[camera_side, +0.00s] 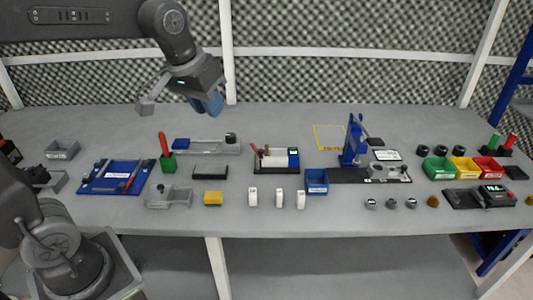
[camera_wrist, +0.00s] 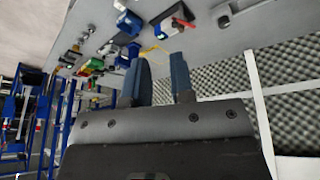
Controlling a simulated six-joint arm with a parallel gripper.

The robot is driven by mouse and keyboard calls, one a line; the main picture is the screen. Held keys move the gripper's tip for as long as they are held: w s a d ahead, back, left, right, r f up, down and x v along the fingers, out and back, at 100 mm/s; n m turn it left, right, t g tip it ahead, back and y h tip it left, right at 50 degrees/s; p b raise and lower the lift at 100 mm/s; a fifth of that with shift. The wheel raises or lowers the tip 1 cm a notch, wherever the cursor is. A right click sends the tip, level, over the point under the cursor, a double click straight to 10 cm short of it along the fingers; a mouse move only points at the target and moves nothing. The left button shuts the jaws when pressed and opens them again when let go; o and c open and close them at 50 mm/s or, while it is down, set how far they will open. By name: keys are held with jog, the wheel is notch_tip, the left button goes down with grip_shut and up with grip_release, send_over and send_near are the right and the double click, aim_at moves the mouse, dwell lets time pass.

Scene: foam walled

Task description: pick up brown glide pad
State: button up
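My gripper (camera_side: 209,104) hangs high above the back left of the bench, well away from the small parts at the front right. In the wrist view my gripper (camera_wrist: 160,78) shows two blue fingers with an empty gap between them. A small brown round piece (camera_side: 433,201) lies near the front right of the bench; it looks like the glide pad, but it is too small to be sure. Another brown piece (camera_side: 530,200) sits at the far right edge of the side view. I cannot make out either piece in the wrist view.
Several grey-black round parts (camera_side: 391,203) lie left of the brown piece. A dark scale with a display (camera_side: 493,195) stands to its right. Green (camera_side: 439,168), yellow (camera_side: 464,168) and red bins are behind it. A tall blue press (camera_side: 355,145) stands mid-right.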

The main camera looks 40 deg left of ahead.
jog(key=w+a+f+n+g, duration=0.1)
jog(key=w+a+f+n, duration=0.1)
jog(key=w, duration=0.5)
jog(key=w+a+f+n+g, duration=0.1)
jog(key=w+a+f, duration=0.1)
jog(key=w, duration=0.6)
jog(key=n+g, duration=0.1)
jog(key=n, duration=0.2)
send_over(267, 147)
jog(key=f, duration=1.7)
jog(key=shift+s+f, duration=0.2)
jog(key=shift+f, duration=0.1)
jog(key=shift+w+a+f, duration=0.1)
jog(key=shift+f, duration=1.3)
jog(key=shift+w+f, duration=0.1)
jog(key=shift+f, duration=1.25)
grip_shut()
